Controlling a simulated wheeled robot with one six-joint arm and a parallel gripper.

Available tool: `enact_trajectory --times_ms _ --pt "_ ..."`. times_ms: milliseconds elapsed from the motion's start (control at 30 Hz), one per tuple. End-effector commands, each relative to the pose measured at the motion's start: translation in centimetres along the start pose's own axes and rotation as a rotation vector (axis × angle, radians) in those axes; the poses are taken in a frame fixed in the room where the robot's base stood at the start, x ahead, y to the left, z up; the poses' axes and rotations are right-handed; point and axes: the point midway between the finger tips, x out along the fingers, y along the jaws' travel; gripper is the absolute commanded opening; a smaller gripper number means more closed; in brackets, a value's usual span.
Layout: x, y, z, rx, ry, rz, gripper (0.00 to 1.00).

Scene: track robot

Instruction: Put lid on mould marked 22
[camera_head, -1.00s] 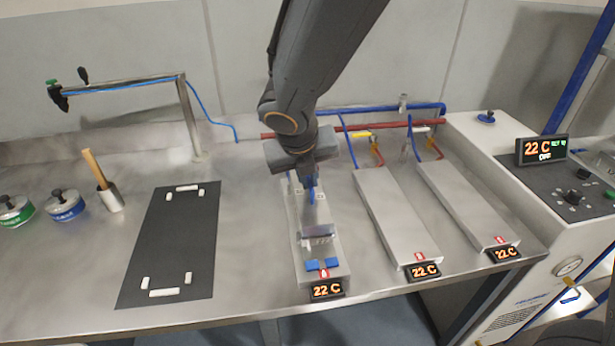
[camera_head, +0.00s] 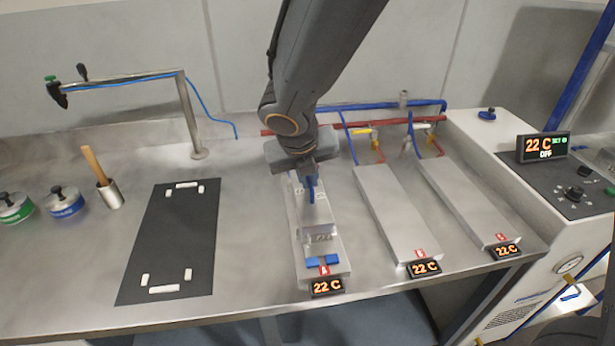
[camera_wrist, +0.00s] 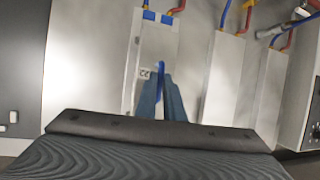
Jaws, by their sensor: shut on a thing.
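My gripper (camera_head: 311,184) points down over the leftmost heating plate and is shut on a blue upright handle. It belongs to a metal lid (camera_head: 316,214), which lies lengthwise over the metal mould (camera_head: 323,249) on that plate. Blue pads (camera_head: 323,260) show at the mould's near end. In the wrist view the fingers (camera_wrist: 162,100) close around the blue handle, and a small mark that looks like 22 (camera_wrist: 145,74) is beside them. I cannot tell whether the lid touches the mould fully. The gripper hides part of the far end.
Two bare plates (camera_head: 397,215) (camera_head: 463,203) stand to the right, with displays reading 22 C. A black mat (camera_head: 175,240) with white corner blocks, a cup with a wooden-handled tool (camera_head: 110,195) and two tins (camera_head: 65,207) are on the left. Pipes run behind.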

Motion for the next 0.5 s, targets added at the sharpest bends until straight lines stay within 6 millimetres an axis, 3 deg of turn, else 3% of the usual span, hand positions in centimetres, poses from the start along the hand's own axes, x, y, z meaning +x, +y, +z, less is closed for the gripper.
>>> enact_trajectory --times_ms 167,200,300,500 --pt "-0.07 0.00 0.07 0.001 -0.001 0.000 0.00" --pt "-0.07 0.00 0.06 0.001 -0.001 0.000 0.15" --pt "-0.06 0.00 0.05 0.001 -0.001 0.000 0.30" --pt "-0.05 0.00 0.02 0.001 0.000 0.000 0.30"
